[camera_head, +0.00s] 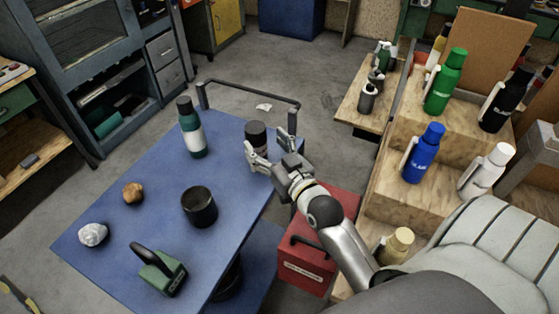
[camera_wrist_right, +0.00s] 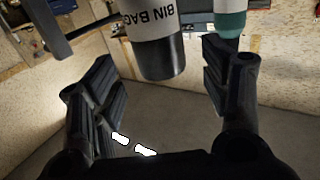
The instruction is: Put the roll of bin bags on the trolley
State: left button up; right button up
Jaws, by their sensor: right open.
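The roll of bin bags (camera_head: 257,132) is a dark-ended cylinder with a pale printed band. It is upright at the far right side of the blue trolley top (camera_head: 150,215). In the right wrist view the roll (camera_wrist_right: 155,38) shows its "BIN BAG" lettering, with its dark end towards the gap between my fingers. My right gripper (camera_head: 271,147) is open beside the roll, and its fingers partly hide the lower part. The right wrist view shows the open fingers (camera_wrist_right: 158,85) apart from the roll. Whether its base touches the trolley is hidden. My left gripper is out of view.
On the trolley are a teal-and-white bottle (camera_head: 193,130), a black cup (camera_head: 199,207), a brown lump (camera_head: 133,194), a pale crumpled lump (camera_head: 93,234) and a green-and-black item (camera_head: 158,270). A red box (camera_head: 310,268) stands right. Wooden steps (camera_head: 395,188) hold several bottles.

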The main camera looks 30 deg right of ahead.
jog(key=s, duration=0.6)
jog(key=shift+s+b, duration=0.15)
jog(key=shift+b, duration=0.25)
jog(key=shift+a, duration=0.1)
dwell(1.1)
